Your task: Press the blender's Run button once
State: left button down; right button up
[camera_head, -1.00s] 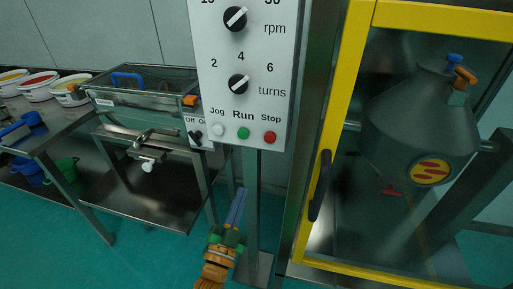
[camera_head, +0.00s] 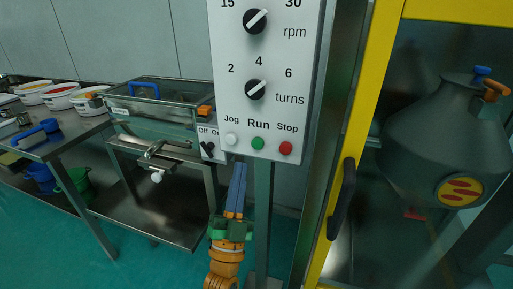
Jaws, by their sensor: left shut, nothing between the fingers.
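The blender's control panel (camera_head: 270,60) is a white upright plate on a post. The green Run button (camera_head: 257,143) sits at its lower edge, between the white Jog button (camera_head: 232,139) and the red Stop button (camera_head: 286,148). The blender vessel (camera_head: 440,140), a grey drum, is behind the yellow-framed guard at right. My left gripper (camera_head: 237,180) points upward below the panel, its blue fingers shut and empty. Its tips are a little below the buttons in the picture and apart from them. The right gripper is not in view.
The yellow door frame (camera_head: 368,110) with a black handle (camera_head: 341,199) stands right of the panel post (camera_head: 263,215). At left, a sieve (camera_head: 155,105) has an Off/On switch box (camera_head: 209,146). A steel table (camera_head: 55,142) holds several tubs; blue and green buckets are below.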

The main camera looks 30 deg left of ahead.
aim_at(257, 143)
pick_arm(q)
jog(key=w+a+b, duration=0.1)
jog(key=w+b, duration=0.1)
jog(key=w, duration=0.4)
jog(key=shift+a, duration=0.25)
jog(key=shift+w, duration=0.1)
dwell(1.6)
jog(key=shift+w+a, duration=0.1)
jog(key=shift+w, duration=0.25)
